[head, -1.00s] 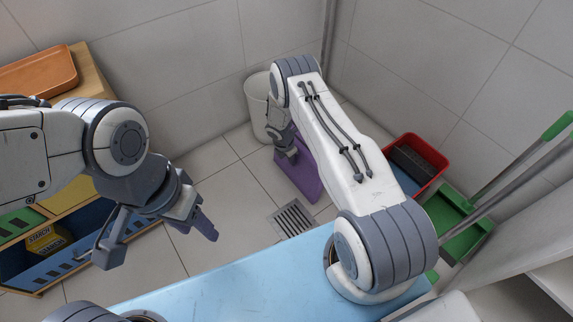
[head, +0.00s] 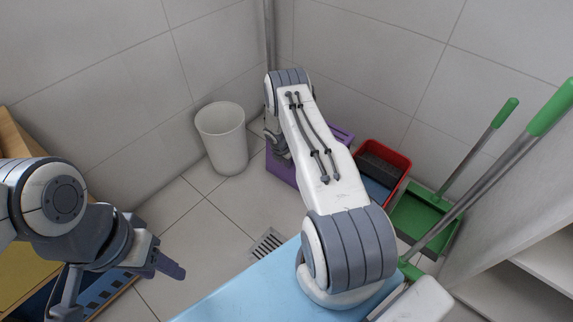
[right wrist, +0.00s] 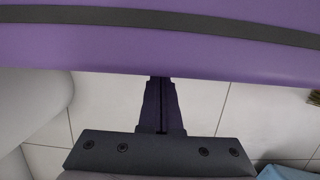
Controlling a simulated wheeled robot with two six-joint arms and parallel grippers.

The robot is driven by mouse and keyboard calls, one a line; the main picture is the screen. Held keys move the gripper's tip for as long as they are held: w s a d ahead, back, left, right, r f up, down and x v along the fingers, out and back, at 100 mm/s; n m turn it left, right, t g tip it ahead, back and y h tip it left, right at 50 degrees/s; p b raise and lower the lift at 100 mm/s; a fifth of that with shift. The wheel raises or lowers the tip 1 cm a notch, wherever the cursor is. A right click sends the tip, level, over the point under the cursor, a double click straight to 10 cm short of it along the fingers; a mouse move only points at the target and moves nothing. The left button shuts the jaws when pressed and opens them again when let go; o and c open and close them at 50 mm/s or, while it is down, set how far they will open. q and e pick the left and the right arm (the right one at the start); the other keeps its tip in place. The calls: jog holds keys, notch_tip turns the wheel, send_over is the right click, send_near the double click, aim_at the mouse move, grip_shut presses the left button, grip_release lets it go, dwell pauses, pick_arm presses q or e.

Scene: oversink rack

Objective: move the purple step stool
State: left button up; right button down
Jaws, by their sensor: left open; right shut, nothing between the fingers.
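The purple step stool (head: 283,168) stands on the floor near the room's corner, partly hidden behind my right arm in the head view. In the right wrist view its purple side (right wrist: 150,55) with a dark grey strip spans the top. My right gripper (right wrist: 160,80) is shut and empty, its fingertips at the stool's lower edge; I cannot tell whether they touch. In the head view its fingers are hidden. My left gripper (head: 172,266) is open and empty at the lower left, far from the stool.
A white bin (head: 222,135) stands left of the stool. A red bucket (head: 398,163) and a green dustpan (head: 425,215) with long handles are to the right. A floor drain (head: 266,244) lies in front. The tiled floor at left centre is clear.

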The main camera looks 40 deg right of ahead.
jog(key=a+r+m+p, duration=0.1)
jog(key=a+r+p, duration=0.2)
jog(key=a+r, duration=0.55)
jog(key=a+r+m+p, duration=0.1)
jog(key=a+r+p, duration=0.35)
jog(key=r, duration=0.75)
jog(key=s+a+r+m, duration=0.3)
jog(key=a+r, duration=0.4)
jog(key=r, duration=0.1)
jog(key=s+a+r+m, duration=0.2)
jog(key=s+a+r, duration=0.1)
jog(key=a+r, duration=0.55)
jog(key=s+a+r+m+y, duration=0.1)
jog(key=s+a+r+m, duration=0.2)
jog(key=s, duration=0.6)
jog(key=s+a+r+m+y, duration=0.1)
jog(key=s+a+r+y, duration=0.15)
jog(key=s+r, duration=0.45)
jog(key=s+a+r+m, duration=0.2)
jog(key=s+a+m, duration=0.1)
jog(key=s, duration=0.8)
notch_tip(320, 180, up, 38)
jog(key=p, duration=3.8)
jog(key=shift+w+f+g, duration=0.15)
jog(key=shift+w+g, duration=0.25)
jog(key=shift+w, duration=0.05)
